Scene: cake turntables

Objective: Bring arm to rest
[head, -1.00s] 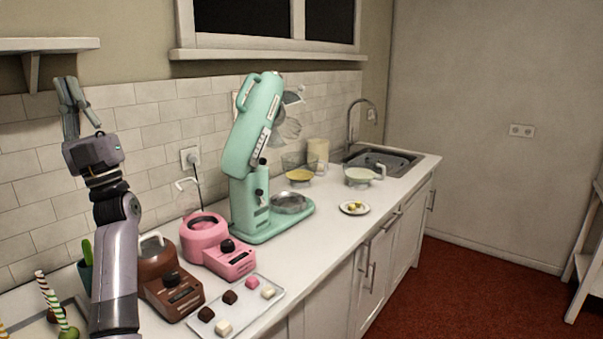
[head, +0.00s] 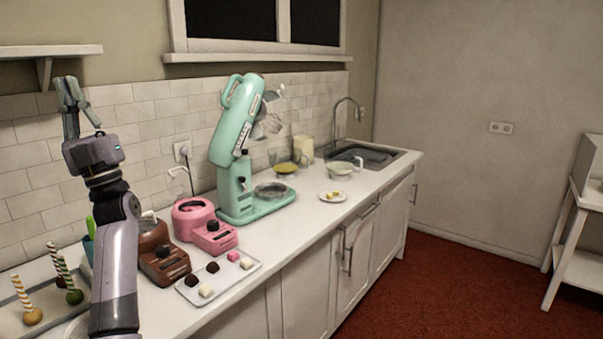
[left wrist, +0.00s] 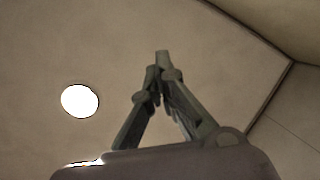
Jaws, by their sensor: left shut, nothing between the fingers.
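My left arm stands raised at the left of the head view, with its gripper (head: 72,88) pointing up in front of the tiled wall. The gripper is shut and empty. In the left wrist view the fingers (left wrist: 162,62) meet at their tips against the ceiling, and nothing is between them. My right gripper is in neither view.
Below and right of my arm, the white counter (head: 290,222) holds a brown melting pot (head: 163,262), a pink one (head: 207,225), a tray of sweets (head: 188,292) and a mint mixer (head: 232,150). A shelf (head: 50,50) juts out above the gripper. Red floor (head: 440,290) is open at right.

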